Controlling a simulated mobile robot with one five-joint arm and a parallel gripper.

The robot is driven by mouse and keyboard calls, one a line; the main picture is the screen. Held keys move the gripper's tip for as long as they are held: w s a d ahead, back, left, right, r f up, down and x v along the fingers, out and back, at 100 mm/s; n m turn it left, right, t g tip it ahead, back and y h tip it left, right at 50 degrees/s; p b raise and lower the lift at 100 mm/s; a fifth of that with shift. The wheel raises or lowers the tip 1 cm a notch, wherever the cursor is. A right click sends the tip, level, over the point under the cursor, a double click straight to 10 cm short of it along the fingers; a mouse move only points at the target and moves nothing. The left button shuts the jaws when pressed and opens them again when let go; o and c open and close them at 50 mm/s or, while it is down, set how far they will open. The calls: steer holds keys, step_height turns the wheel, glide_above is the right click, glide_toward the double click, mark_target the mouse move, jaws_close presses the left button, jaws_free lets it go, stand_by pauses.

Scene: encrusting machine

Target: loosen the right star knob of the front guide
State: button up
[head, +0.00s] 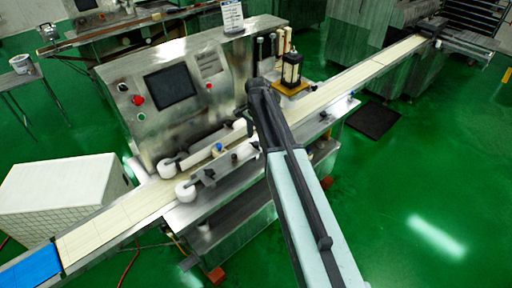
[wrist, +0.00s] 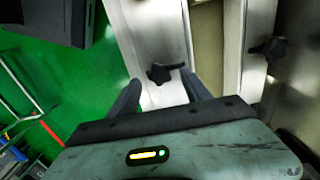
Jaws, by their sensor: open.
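In the wrist view, a black star knob (wrist: 162,73) sits on a bare metal guide plate (wrist: 155,30). My gripper (wrist: 160,79) is open, its two dark fingers to the left and right of this knob. The knob shows in the gap near the fingertips; I cannot tell whether either finger touches it. In the head view, my arm reaches over the machine's front side and hides part of the guide. Two dark knobs show left of my arm, one (head: 208,175) nearer the left roller and one (head: 235,157) nearer my arm.
A second black knob (wrist: 270,48) is on another metal bar, across a beige strip (wrist: 206,45) in the wrist view. The control panel (head: 170,87) stands behind the conveyor belt (head: 120,213). A dark box (wrist: 50,20) fills the wrist view's top left. Green floor (head: 400,200) is clear at right.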

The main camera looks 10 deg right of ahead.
step_height(320, 180, down, 2)
steer(key=shift+f+b, duration=0.1)
steer(key=shift+b, duration=0.35)
jaws_close()
